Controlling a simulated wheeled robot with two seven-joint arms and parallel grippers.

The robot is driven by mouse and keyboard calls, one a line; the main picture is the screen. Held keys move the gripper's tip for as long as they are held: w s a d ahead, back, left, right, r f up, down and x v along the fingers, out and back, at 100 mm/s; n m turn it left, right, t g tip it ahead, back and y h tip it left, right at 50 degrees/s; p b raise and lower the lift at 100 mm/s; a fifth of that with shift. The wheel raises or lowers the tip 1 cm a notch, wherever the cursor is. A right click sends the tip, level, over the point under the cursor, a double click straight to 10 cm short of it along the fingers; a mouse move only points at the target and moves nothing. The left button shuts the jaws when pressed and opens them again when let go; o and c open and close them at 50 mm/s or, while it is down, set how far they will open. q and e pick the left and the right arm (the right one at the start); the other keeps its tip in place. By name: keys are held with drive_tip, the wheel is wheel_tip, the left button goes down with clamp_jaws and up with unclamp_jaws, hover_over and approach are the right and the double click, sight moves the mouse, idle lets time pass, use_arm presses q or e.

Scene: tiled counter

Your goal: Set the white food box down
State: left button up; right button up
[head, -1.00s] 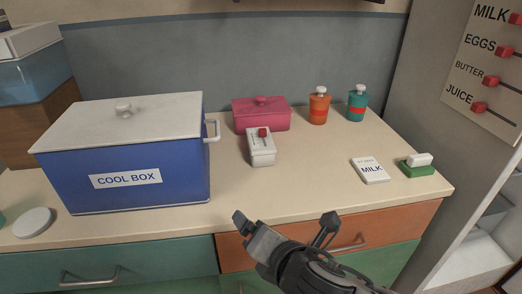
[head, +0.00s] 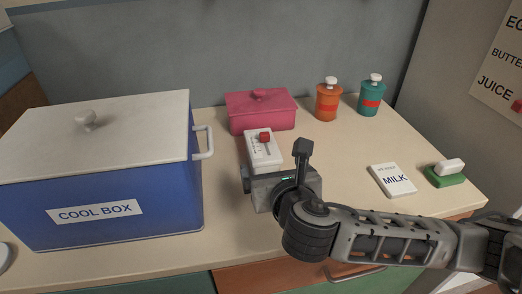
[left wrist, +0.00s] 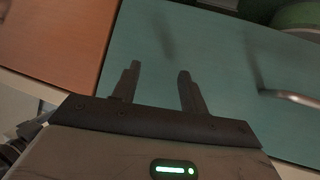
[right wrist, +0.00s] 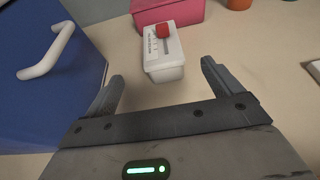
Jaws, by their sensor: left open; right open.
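The white food box (head: 261,143), with a red slider knob on its lid, stands upright on the counter in front of the pink box. In the right wrist view the white food box (right wrist: 165,62) lies just beyond and between the fingertips. My right gripper (head: 273,163) is open and empty, with its fingers pointing at the box's near end; it hides part of that end in the head view. My left gripper (left wrist: 158,70) is open and empty, facing teal and orange drawer fronts in the left wrist view; it is outside the head view.
A blue cool box (head: 100,215) with a white lid and side handle (head: 206,143) stands left. The pink box (head: 262,112), an orange bottle (head: 327,104) and a teal bottle (head: 371,98) stand behind.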

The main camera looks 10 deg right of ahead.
sight(263, 148)
drive_tip(key=b+x, duration=0.1)
drive_tip(key=x, duration=1.1)
drive_tip(key=shift+d, duration=0.15)
drive_tip(key=c, duration=1.2)
drive_tip(key=shift+c, duration=0.3)
drive_tip(key=shift+r, duration=0.2)
